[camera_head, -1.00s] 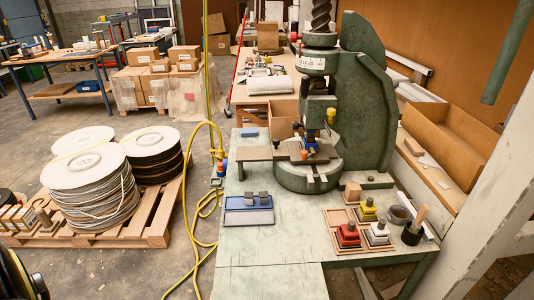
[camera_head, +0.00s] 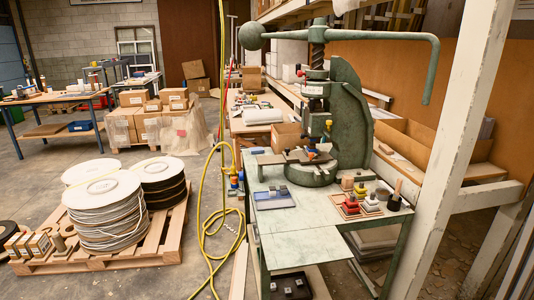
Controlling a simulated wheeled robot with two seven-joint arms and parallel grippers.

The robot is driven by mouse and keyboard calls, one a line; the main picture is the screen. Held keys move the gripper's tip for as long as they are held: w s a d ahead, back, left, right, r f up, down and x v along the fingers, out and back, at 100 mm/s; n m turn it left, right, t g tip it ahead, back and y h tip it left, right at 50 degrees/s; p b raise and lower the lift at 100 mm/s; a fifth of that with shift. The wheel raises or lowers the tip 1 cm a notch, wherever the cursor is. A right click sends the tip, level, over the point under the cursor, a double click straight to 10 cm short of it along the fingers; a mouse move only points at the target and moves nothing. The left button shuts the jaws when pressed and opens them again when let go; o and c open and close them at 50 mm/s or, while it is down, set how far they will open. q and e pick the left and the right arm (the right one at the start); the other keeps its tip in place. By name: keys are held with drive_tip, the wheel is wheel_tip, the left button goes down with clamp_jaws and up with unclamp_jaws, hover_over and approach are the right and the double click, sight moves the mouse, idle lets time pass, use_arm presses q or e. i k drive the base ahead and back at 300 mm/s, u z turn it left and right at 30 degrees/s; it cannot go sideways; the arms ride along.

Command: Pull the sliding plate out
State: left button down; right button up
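The green fly press (camera_head: 350,120) stands on the workbench right of centre, with its long handle bar (camera_head: 390,36) and ball weight (camera_head: 250,37) at the top. A flat brownish plate (camera_head: 275,159), which looks like the sliding plate, lies at the press base and sticks out to the left. Small coloured parts (camera_head: 312,154) at the tool partly hide its right end. How far it reaches under the ram cannot be told. Neither of my grippers is in view.
The workbench (camera_head: 300,246) has a clear front top. A yellow hose (camera_head: 222,180) hangs at the left. A white post (camera_head: 450,150) stands right.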

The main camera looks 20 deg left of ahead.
sight(299, 156)
drive_tip(key=u, duration=1.65)
drive_tip(key=i, duration=3.5)
drive_tip(key=z, duration=1.4)
